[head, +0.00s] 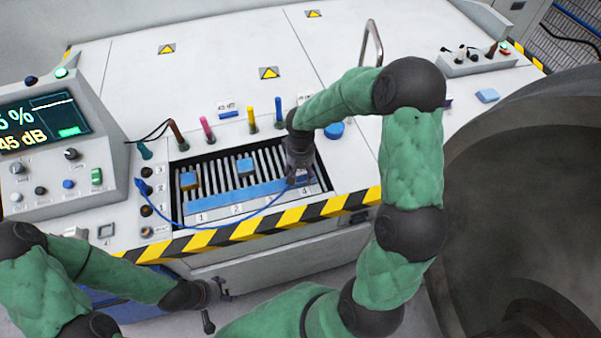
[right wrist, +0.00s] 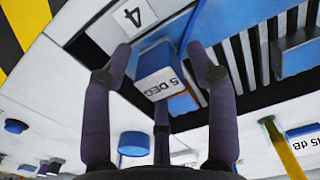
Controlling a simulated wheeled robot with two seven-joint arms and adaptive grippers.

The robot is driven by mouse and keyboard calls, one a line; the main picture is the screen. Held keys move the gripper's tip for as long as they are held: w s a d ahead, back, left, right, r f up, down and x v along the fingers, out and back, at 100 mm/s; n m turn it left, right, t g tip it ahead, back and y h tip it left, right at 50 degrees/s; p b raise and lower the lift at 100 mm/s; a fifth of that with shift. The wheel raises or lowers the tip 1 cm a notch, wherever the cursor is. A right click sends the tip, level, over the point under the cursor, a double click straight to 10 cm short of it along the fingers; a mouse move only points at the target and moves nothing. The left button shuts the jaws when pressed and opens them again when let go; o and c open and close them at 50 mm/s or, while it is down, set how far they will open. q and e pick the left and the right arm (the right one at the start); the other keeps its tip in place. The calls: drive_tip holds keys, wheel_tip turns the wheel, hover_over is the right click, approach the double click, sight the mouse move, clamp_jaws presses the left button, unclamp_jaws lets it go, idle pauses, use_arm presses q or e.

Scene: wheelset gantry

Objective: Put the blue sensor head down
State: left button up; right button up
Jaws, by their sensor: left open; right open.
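The blue sensor head labelled "5 DEG" (right wrist: 158,78) sits at the place marked 4 in the rack, between the fingers of my right gripper (right wrist: 160,68) in the right wrist view. The fingers are spread, with visible gaps at its sides. In the head view my right gripper (head: 301,178) is low over the rack's right end and mostly hides this head. A thin blue cable (head: 215,227) runs from the left panel to it. My left gripper (head: 222,291) is low in front of the bench, apart from the rack; its fingers are small there.
The slotted rack (head: 236,207) also holds a blue block (head: 245,166) and a yellow-blue block (head: 190,180). Several coloured probes stand behind it, including a yellow one (head: 252,121). A display console (head: 50,140) stands left. A large dark wheel (head: 535,190) fills the right.

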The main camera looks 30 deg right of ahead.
sight(300, 171)
wheel_tip(300, 171, up, 11)
drive_tip(key=p, duration=0.3)
drive_tip(key=shift+f, duration=0.15)
idle(0.4)
